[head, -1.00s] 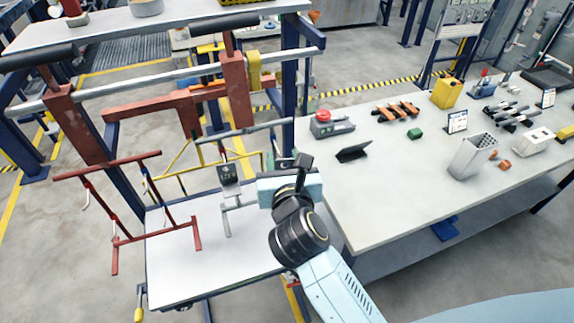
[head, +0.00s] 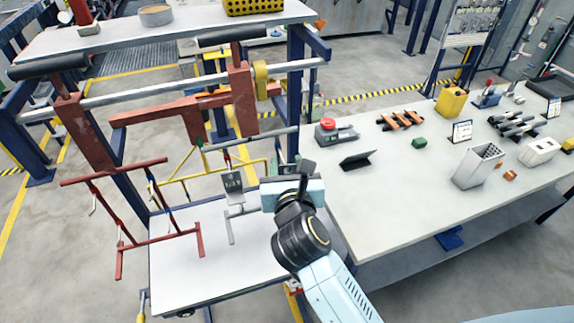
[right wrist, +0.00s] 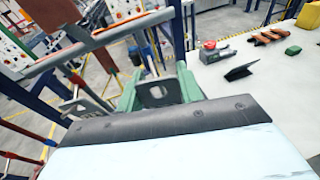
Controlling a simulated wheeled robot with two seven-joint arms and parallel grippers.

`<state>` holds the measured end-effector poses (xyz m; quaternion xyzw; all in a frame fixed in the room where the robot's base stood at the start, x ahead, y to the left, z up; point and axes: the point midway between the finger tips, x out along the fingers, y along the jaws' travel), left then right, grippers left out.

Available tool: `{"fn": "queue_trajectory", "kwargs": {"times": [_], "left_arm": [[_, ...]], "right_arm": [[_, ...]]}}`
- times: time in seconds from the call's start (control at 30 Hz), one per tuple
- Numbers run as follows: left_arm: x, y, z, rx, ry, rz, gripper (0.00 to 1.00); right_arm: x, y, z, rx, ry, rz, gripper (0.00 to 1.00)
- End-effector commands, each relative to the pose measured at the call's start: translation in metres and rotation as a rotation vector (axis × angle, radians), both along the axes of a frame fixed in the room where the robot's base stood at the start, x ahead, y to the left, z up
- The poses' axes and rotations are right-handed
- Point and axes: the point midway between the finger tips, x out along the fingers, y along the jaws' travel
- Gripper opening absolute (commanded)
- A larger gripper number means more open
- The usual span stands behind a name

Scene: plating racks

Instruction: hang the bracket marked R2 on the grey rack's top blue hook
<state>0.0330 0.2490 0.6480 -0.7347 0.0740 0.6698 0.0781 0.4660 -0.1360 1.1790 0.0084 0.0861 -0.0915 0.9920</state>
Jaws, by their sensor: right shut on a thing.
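The grey rack (head: 258,138) stands on the small white table, with its top bar running behind my right gripper. In the head view my right gripper (head: 280,172) is right of the rack's left upright and hides part of the rack. The right wrist view shows its green fingers (right wrist: 157,88) shut on a grey bracket (right wrist: 155,101) with a slotted hole. No marking on the held bracket is readable. Another grey plate (head: 233,184) with dark lettering, too small to read, is at the rack's left upright. Small red and blue bands show above it. My left gripper is out of view.
A red rack (head: 160,241) stands left and a yellow rack (head: 177,180) behind. A large white bench (head: 400,215) on the right holds a red-button box (head: 336,132), a dark stand (head: 357,160) and a metal bin (head: 476,167).

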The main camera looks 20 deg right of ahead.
Motion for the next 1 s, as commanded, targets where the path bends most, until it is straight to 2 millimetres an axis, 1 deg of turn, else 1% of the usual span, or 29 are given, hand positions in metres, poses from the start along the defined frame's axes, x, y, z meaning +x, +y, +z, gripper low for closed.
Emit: {"fn": "queue_trajectory", "kwargs": {"times": [0.17, 0.7, 1.0], "left_arm": [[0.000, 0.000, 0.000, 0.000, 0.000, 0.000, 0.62], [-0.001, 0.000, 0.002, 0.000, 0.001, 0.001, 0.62], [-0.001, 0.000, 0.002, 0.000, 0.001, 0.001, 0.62]], "right_arm": [[0.002, 0.000, 0.001, 0.000, -0.001, 0.000, 0.09], [0.017, 0.000, -0.001, 0.000, -0.002, 0.000, 0.09], [0.017, 0.000, -0.001, 0.000, -0.001, 0.000, 0.09]]}}
